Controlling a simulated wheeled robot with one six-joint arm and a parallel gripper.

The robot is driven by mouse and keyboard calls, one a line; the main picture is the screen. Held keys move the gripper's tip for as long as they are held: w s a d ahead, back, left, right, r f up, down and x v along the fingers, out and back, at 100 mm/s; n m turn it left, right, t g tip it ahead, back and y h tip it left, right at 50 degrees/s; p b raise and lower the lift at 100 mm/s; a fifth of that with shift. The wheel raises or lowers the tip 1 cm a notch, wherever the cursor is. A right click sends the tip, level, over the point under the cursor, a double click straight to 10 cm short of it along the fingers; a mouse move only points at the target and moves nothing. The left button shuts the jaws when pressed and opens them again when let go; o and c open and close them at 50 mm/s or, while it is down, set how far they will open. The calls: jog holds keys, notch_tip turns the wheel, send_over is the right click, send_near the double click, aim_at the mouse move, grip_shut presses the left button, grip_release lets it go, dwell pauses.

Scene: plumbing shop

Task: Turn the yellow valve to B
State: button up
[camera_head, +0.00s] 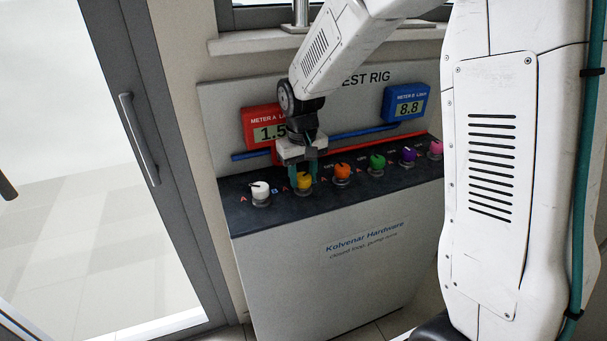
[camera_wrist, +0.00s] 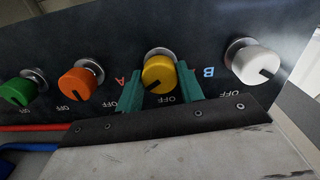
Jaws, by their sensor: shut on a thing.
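The yellow valve (camera_head: 303,180) is a round knob on the dark sloping panel, second from the left in the head view. My gripper (camera_head: 304,176) is over it, with green fingers on either side. In the wrist view the fingers (camera_wrist: 160,90) are shut on the yellow valve (camera_wrist: 158,73). Its dark pointer mark faces down in that view, close to an OFF label (camera_wrist: 168,99). A red A (camera_wrist: 121,78) and a blue B (camera_wrist: 208,72) show beyond the fingers; the fingers may hide other letters beside this knob.
A white valve (camera_head: 260,189) and an orange valve (camera_head: 342,171) stand on either side, with green, purple and pink ones further right. A red meter A (camera_head: 265,125) is partly covered by my arm; blue meter B (camera_head: 407,103) reads 8.8. Pipes run behind the knobs.

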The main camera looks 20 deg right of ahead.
aim_at(303, 178)
jog(key=shift+m, duration=0.3)
jog(key=o, duration=1)
notch_tip(303, 178, up, 8)
jog(key=shift+a+f, duration=0.1)
dwell(0.3)
jog(key=shift+s+f, duration=0.1)
jog(key=shift+s, duration=0.2)
jog(key=shift+t, duration=0.7)
jog(key=s+d+r, duration=0.1)
jog(key=s+r, duration=0.1)
jog(key=s, duration=0.8)
jog(key=s+d+r, duration=0.1)
jog(key=s+r, duration=0.1)
jog(key=s, duration=0.7)
jog(key=s+d+r, duration=0.1)
jog(key=s+r, duration=0.2)
jog(key=s, duration=0.7)
jog(key=shift+s+d, duration=0.25)
jog(key=shift+s, duration=0.1)
